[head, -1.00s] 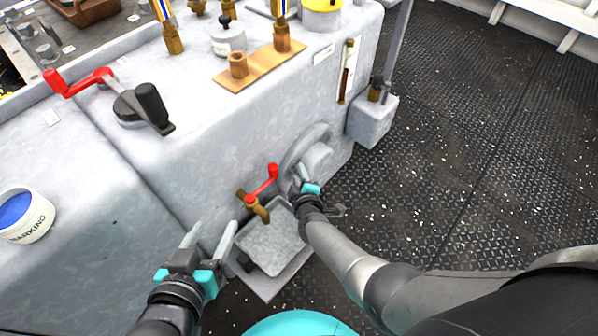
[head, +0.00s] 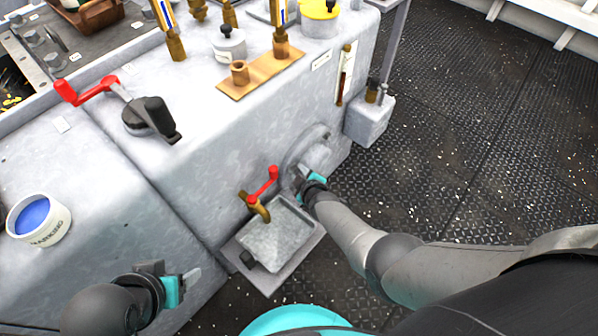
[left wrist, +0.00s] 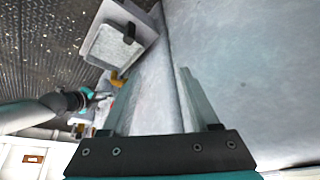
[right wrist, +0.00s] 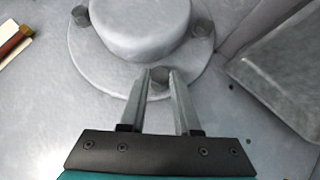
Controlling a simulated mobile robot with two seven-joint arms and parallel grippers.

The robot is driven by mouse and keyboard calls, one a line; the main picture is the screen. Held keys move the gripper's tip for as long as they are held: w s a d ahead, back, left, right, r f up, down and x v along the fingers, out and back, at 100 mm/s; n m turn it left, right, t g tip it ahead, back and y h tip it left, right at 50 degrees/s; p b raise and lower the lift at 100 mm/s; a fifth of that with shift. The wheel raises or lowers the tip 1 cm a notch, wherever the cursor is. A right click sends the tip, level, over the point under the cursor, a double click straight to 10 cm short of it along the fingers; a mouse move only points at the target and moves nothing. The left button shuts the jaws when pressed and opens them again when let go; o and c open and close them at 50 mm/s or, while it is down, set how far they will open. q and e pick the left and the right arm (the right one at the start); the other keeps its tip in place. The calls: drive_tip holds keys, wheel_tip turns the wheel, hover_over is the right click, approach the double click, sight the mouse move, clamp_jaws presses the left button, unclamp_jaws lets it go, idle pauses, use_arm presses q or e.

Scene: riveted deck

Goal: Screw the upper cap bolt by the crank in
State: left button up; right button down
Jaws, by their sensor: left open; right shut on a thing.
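The round grey cap (head: 318,155) sits on the side wall of the grey housing, and its hub and flange fill the top of the right wrist view (right wrist: 140,25). My right gripper (head: 300,180) is at its near edge. In the right wrist view its fingertips (right wrist: 159,80) are shut on a dark bolt head (right wrist: 158,74) at the flange rim. Two other bolts show on the flange, one at left (right wrist: 81,15) and one at right (right wrist: 201,28). How deep the held bolt sits is unclear.
A red-handled crank (head: 95,88) is on the housing top. A brass tap with a red handle (head: 262,186) stands out above a grey tray (head: 275,240), left of my right gripper. A tin of blue paint (head: 38,220) is at left. Dark deck is clear at right.

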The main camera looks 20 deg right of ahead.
use_arm(q)
drive_tip(key=shift+w+f, duration=0.1)
drive_tip(key=shift+f, duration=0.3)
use_arm(e)
drive_tip(key=shift+d+y, duration=0.1)
drive_tip(key=shift+y, duration=0.2)
use_arm(q)
drive_tip(key=shift+f, duration=0.15)
use_arm(e)
drive_tip(key=shift+m+g, duration=0.3)
drive_tip(key=shift+g, duration=0.1)
drive_tip(key=c, duration=0.6)
unclamp_jaws()
drive_tip(key=shift+r, duration=0.1)
use_arm(q)
drive_tip(key=shift+p, duration=0.3)
drive_tip(key=s+a+f+g+p, duration=0.1)
drive_tip(key=s+f+p, duration=0.25)
drive_tip(key=f, duration=0.45)
drive_tip(key=s+a+f+g+p, duration=0.1)
drive_tip(key=s+f+p, duration=0.1)
drive_tip(key=f+p, duration=0.5)
drive_tip(key=s+a+f+y+p, duration=0.1)
drive_tip(key=s+a+f+p, duration=0.1)
drive_tip(key=s+a+f, duration=0.3)
drive_tip(key=shift+s+f, duration=0.45)
drive_tip(key=shift+s, duration=0.2)
use_arm(e)
drive_tip(key=shift+v, duration=7.6)
